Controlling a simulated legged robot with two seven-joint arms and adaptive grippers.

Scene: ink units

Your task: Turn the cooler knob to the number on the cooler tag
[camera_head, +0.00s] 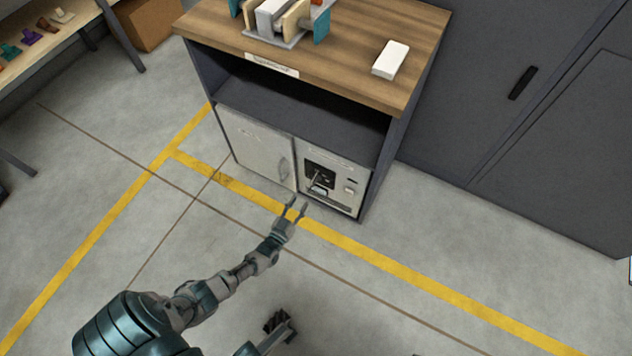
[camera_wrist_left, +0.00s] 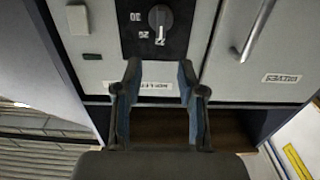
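The cooler knob (camera_wrist_left: 160,17) is a round dark dial with a pale mark, on a black panel (camera_wrist_left: 133,32) with small white numbers around it. The picture is upside down there, and I cannot read the setting surely. A white label (camera_wrist_left: 143,88) sits beside the panel, its lettering too small to read. In the head view the panel (camera_head: 314,168) is in the cabinet's lower right front. My left gripper (camera_head: 297,206) is open and empty in front of it; its spread fingers show in the wrist view (camera_wrist_left: 161,75), apart from the knob. My right gripper (camera_head: 279,321) is low, its fingers unclear.
A grey door with a bar handle (camera_head: 283,169) adjoins the panel. A pale button (camera_wrist_left: 78,19) is on the panel's other side. An open shelf (camera_head: 290,110) lies above. The wooden top (camera_head: 345,55) holds a white block (camera_head: 391,60). The floor before the cabinet is clear.

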